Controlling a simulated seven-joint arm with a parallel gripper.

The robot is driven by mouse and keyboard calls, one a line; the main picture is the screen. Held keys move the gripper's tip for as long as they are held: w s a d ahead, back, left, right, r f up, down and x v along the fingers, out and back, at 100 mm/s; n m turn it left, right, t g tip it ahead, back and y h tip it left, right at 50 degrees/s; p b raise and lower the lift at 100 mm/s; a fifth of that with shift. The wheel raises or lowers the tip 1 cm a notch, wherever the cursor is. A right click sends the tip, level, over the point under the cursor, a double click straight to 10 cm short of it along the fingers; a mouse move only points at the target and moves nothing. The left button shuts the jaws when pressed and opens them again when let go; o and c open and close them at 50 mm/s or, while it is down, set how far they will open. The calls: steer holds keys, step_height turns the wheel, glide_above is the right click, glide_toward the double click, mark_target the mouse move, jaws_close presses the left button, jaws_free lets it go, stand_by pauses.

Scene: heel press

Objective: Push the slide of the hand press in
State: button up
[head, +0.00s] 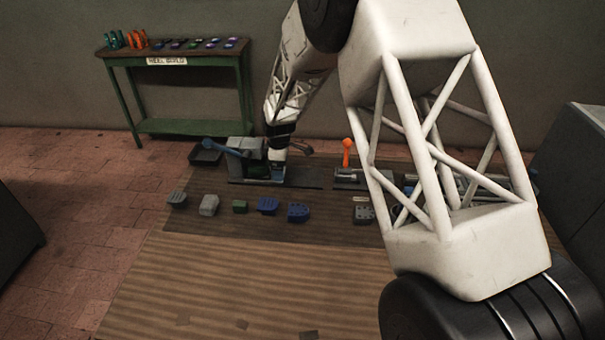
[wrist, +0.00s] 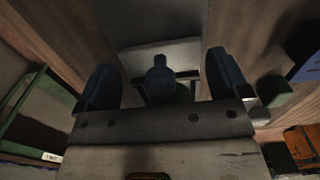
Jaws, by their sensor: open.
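In the wrist view my gripper (wrist: 163,82) is open, with one dark finger on each side. A blue-grey rounded knob (wrist: 160,78) shows between the fingers, with gaps on both sides. A pale grey plate (wrist: 160,50) lies behind it. I cannot tell which part is the slide.
Several heel blocks (head: 209,204) stand in a row in front of the press. A black tray (head: 205,154) is left of it. Another device with an orange handle (head: 347,152) stands to the right. A green side table (head: 175,90) is behind. The workbench's front (head: 250,275) is mostly clear.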

steer(key=shift+r, duration=0.1)
steer(key=shift+r, duration=1.65)
steer(key=shift+d, duration=0.1)
steer(key=shift+d+r, duration=0.35)
steer(key=shift+d, duration=0.35)
steer(key=shift+d+r, duration=0.3)
steer(key=shift+d, duration=0.45)
steer(key=shift+d+r, duration=0.35)
steer(key=shift+d, duration=0.35)
steer(key=shift+r, duration=0.1)
steer(key=shift+r, duration=1.4)
